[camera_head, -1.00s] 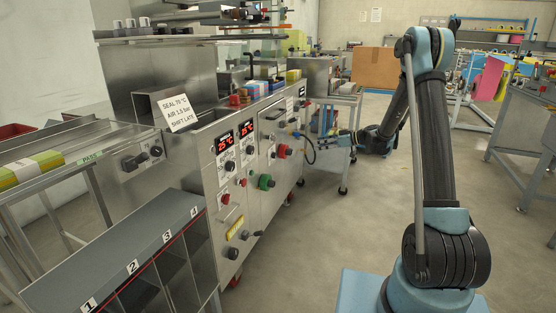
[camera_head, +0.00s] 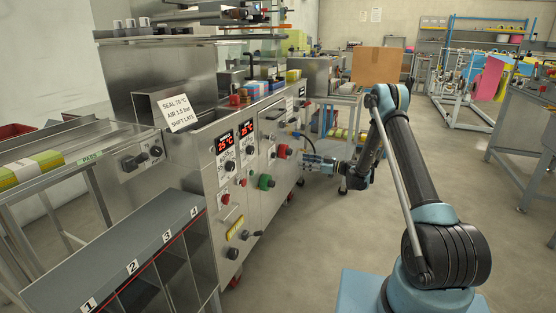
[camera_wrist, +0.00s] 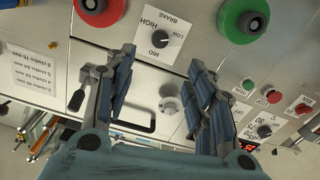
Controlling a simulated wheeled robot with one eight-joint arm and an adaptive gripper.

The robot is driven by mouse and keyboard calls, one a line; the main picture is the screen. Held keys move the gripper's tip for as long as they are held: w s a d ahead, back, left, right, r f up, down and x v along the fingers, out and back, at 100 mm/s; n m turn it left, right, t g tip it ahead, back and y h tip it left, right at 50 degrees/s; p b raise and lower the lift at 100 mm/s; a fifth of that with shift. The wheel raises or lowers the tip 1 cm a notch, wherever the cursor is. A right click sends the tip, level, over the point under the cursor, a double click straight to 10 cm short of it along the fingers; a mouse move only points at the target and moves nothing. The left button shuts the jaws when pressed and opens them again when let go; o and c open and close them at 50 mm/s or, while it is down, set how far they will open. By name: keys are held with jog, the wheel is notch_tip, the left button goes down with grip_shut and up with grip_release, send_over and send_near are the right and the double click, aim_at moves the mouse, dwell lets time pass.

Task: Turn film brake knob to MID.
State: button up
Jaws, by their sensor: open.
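The film brake knob (camera_wrist: 165,36) is a small dark knob on a white plate marked LOW, MID, HIGH and BRAKE, between the red knob and green knob in the wrist view. Its pointer is too small to read. My gripper (camera_wrist: 163,65) is open and empty, with its fingertips spread to either side below the brake plate. No contact with the knob shows. In the head view my gripper (camera_head: 305,160) is near the machine's front panel, right of the red knob (camera_head: 282,151).
A green knob (camera_wrist: 243,18) and red knob (camera_wrist: 95,8) flank the brake plate. A grey cylindrical fitting (camera_wrist: 168,97) and a dark-handled lever (camera_wrist: 77,99) show around the fingers. Small buttons (camera_wrist: 273,95) lie at right.

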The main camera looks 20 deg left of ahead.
aim_at(276, 156)
jog(key=a, duration=1)
jog(key=w+a, duration=0.1)
jog(key=a, duration=0.5)
jog(key=shift+w, duration=0.1)
jog(key=c, duration=1.1)
